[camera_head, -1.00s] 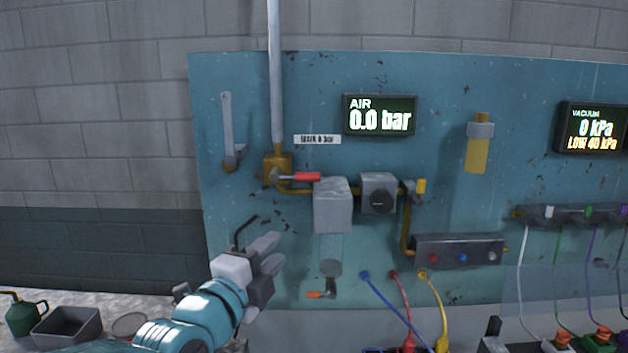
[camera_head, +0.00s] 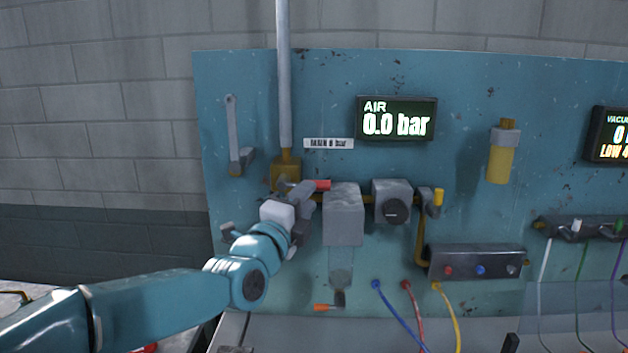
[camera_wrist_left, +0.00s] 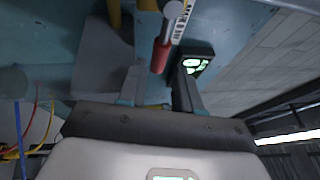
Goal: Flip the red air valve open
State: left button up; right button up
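The red valve handle (camera_head: 323,185) sticks out horizontally to the right from the brass valve body (camera_head: 286,172) at the foot of the grey vertical pipe. In the left wrist view the red handle (camera_wrist_left: 161,57) shows just beyond and between the fingers. My left gripper (camera_head: 306,193) is at the valve, just below and left of the red grip, and covers part of the handle's stem. In the left wrist view my left gripper (camera_wrist_left: 157,77) has its fingers apart with a gap around the handle's end. I cannot tell whether a finger touches it. My right gripper is not in view.
The AIR display (camera_head: 397,119) reads 0.0 bar. A grey box (camera_head: 343,214) sits close right of the handle, with a regulator knob (camera_head: 393,211) beyond. A wrench (camera_head: 233,135) hangs at the left. An orange-handled lower valve (camera_head: 324,307) is below.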

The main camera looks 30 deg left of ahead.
pick_arm(q)
jog(key=w, duration=0.2)
jog(key=w+p, duration=0.1)
jog(key=w, duration=0.1)
jog(key=shift+w+a+r, duration=0.1)
jog(key=shift+a+r, duration=0.15)
jog(key=shift+d, duration=0.1)
grip_shut()
